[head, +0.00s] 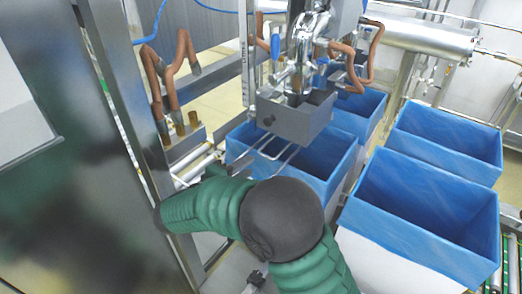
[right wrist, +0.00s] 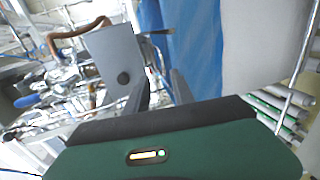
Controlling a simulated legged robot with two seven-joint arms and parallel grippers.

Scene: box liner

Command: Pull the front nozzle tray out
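The front nozzle tray (head: 295,120) is a grey box-shaped tray with a dark round knob on its front. It sits under the metal nozzle assembly (head: 300,55), above a blue-lined box. The tray also shows in the right wrist view (right wrist: 112,55), with its knob facing the camera. My right gripper (right wrist: 160,86) has its two dark fingers apart with nothing seen between them. It is near the tray, with the knob ahead and left of the fingers. In the head view my green right arm hides most of the gripper. My left gripper is not in view.
A blue-lined box (head: 335,160) stands under the tray, with more blue-lined boxes (head: 425,205) to the right. A metal post (head: 125,90) and copper-coloured hoses (head: 170,85) stand on the left. Conveyor rollers (head: 512,260) run along the right edge.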

